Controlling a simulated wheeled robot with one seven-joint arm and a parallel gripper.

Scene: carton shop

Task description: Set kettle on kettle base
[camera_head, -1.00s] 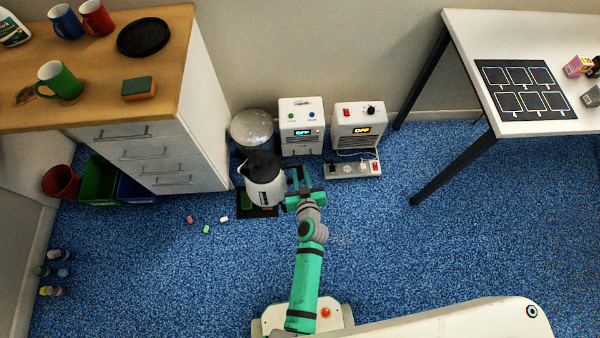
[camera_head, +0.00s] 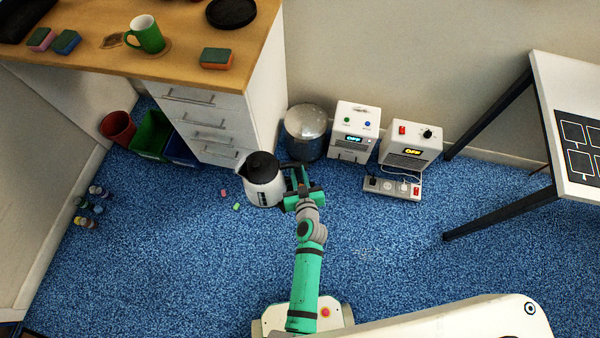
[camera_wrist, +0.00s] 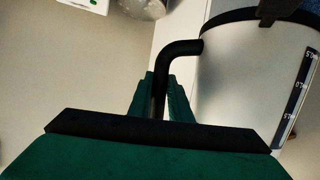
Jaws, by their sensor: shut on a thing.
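The white kettle (camera_head: 264,188) with a black lid is upright in front of me, left of my gripper (camera_head: 299,188). My gripper is shut on the kettle's black handle. In the wrist view, the green fingers (camera_wrist: 161,97) close around the handle (camera_wrist: 180,48), and the kettle's pale body (camera_wrist: 235,85) with a dark level strip fills the right side. I cannot make out a kettle base now. The floor behind the kettle is hidden by it and my gripper.
A drawer cabinet (camera_head: 215,118) with a wooden top stands behind and left of the kettle. Small blocks (camera_head: 236,206) lie left. Carpet at right is clear.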

